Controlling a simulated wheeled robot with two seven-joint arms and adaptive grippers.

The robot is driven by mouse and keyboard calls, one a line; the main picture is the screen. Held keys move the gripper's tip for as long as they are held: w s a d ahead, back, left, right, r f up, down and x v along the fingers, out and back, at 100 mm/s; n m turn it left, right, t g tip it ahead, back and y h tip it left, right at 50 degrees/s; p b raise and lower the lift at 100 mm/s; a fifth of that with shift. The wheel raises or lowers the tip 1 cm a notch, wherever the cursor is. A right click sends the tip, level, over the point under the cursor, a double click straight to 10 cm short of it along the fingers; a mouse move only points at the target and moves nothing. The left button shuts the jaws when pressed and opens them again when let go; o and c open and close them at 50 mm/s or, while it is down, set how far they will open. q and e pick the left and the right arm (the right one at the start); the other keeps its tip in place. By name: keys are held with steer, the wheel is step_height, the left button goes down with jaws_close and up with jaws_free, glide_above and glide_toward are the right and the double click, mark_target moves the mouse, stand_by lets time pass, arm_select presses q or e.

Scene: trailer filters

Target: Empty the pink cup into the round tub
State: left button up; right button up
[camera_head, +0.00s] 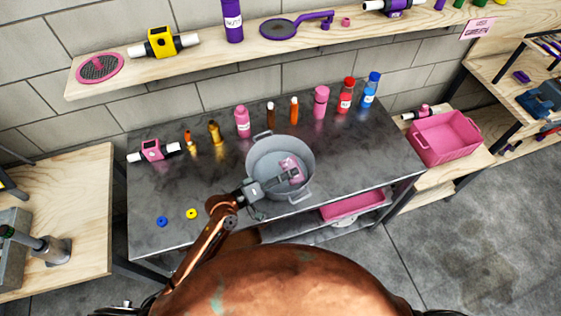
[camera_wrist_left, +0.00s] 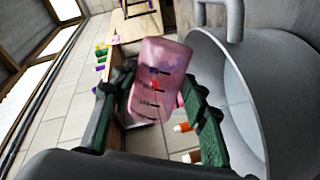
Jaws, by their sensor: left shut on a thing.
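The pink cup (camera_head: 291,167) is over the round grey tub (camera_head: 262,160), within its rim as seen from the head. My left gripper (camera_head: 284,180) is shut on the cup, reaching over the tub's near left side. In the left wrist view the translucent pink cup (camera_wrist_left: 160,75) sits between the two dark green fingers (camera_wrist_left: 152,112), and the tub's wall (camera_wrist_left: 240,110) curves at the right. The cup looks tilted in the head view. What is inside it is not clear. The visible tub floor looks bare. My right gripper is not in view.
Several bottles, such as a pink one (camera_head: 242,122) and a blue one (camera_head: 370,92), stand behind the tub on the dark table (camera_head: 160,190). A pink crate (camera_head: 447,138) stands at right.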

mark_target(281, 164)
arm_select(q)
steer(key=shift+f+n+g, duration=0.25)
steer(key=shift+n+g, duration=0.05)
steer(key=shift+n, duration=0.5)
stand_by(0.8)
steer(key=shift+w+a+r+n+p, duration=0.25)
steer(key=shift+w+n+p, duration=0.1)
steer(key=shift+w+p, duration=0.05)
steer(key=shift+w+a+r+n+p, duration=0.2)
steer(key=shift+w+n+p, duration=0.15)
steer(key=shift+w+p, duration=0.05)
stand_by(0.8)
steer(key=shift+w+a+f+n+p, duration=0.1)
steer(key=shift+w+f+n+p, duration=0.2)
steer(key=shift+n, duration=0.5)
stand_by(0.7)
steer(key=shift+w+a+r+n+g+p, duration=0.15)
steer(key=shift+r+n+g+p, duration=0.25)
steer(key=shift+n+p, duration=0.45)
stand_by(0.5)
steer(key=shift+w+a+r+n+h+p, duration=0.25)
steer(key=shift+w+r+n+h+p, duration=0.2)
steer(key=shift+n+p, duration=0.55)
stand_by(0.9)
